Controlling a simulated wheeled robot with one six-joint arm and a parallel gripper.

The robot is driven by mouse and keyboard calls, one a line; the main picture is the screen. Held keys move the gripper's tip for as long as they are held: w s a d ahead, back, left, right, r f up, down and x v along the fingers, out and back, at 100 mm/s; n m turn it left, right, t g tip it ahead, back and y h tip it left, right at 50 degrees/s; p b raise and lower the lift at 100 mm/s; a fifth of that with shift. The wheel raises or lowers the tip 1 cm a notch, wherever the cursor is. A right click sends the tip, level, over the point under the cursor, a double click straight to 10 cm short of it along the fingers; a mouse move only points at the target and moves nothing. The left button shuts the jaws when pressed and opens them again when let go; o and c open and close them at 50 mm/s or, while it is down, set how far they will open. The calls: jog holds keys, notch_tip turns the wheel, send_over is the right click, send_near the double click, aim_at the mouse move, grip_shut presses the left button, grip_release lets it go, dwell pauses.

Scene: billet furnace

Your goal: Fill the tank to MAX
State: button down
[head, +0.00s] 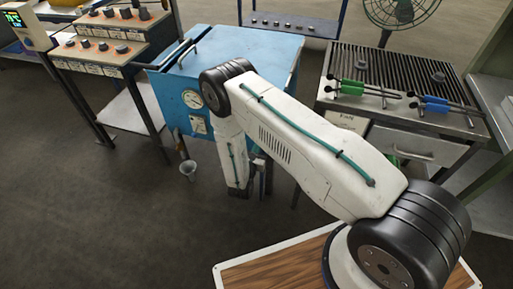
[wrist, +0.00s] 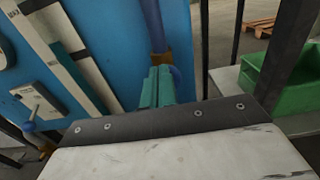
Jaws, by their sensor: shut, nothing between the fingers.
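A blue tank cabinet (head: 235,55) stands ahead, with a round dial and a small white plate on its front. A blue pipe (wrist: 152,25) runs down to a brass fitting (wrist: 160,60). My gripper (wrist: 158,85) has teal fingers, shut and empty, just in front of the pipe and fitting; contact cannot be told. My arm hides it in the head view.
A control bench (head: 105,45) stands left and a grated table (head: 400,85) with green and blue tongs right. A green crate (wrist: 285,85) is close on the right. Floor at left is clear.

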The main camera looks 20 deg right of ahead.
jog(key=shift+x, duration=0.85)
jog(key=shift+w+r, duration=0.2)
jog(key=shift+r, duration=0.05)
dwell(2.9)
jog(key=v, duration=1.4)
jog(key=shift+s+f, duration=0.25)
jog(key=shift+a, duration=0.1)
